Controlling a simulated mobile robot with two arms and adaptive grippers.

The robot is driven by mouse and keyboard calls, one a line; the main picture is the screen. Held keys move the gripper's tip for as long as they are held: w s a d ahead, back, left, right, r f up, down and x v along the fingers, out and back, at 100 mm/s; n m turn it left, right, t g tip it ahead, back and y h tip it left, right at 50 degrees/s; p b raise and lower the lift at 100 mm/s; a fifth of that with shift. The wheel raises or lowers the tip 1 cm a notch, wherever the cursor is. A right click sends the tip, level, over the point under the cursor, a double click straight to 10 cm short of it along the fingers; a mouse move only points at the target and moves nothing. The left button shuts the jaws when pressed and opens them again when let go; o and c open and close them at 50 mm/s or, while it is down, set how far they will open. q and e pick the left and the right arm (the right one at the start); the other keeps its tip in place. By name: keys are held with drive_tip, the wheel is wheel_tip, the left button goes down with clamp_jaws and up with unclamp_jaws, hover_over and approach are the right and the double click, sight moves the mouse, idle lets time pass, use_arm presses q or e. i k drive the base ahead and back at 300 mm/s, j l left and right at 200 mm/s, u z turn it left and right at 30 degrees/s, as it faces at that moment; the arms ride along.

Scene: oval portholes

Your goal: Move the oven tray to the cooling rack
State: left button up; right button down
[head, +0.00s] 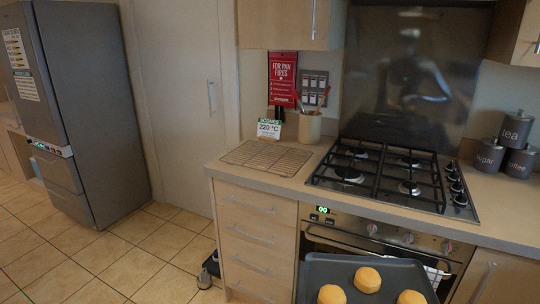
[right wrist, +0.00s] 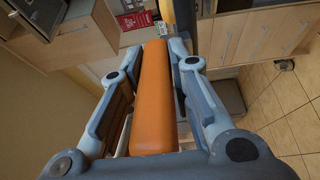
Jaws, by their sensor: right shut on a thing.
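The dark oven tray (head: 340,268) is at the bottom edge of the head view, in front of the oven, with golden scones (head: 367,280) on it. Its near part is cut off. The wire cooling rack (head: 267,157) lies empty on the counter left of the hob. In the right wrist view my right gripper (right wrist: 157,55) is shut on a long orange bar (right wrist: 155,105) between its fingers. I cannot tell whether this bar belongs to the tray. My left gripper is not in view.
The hob (head: 395,180) fills the counter right of the rack. A utensil pot (head: 310,127) and a "220 °C" card (head: 268,129) stand behind the rack. Dark canisters (head: 515,130) stand at the far right. A grey fridge (head: 85,100) is at left; tiled floor lies open before it.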

sight(262, 161)
drive_tip(key=i+j+z, duration=0.1)
drive_tip(key=z, duration=0.35)
drive_tip(key=j+z, duration=0.7)
drive_tip(key=j, duration=0.5)
drive_tip(key=j+z, duration=0.25)
drive_tip(key=j, duration=0.55)
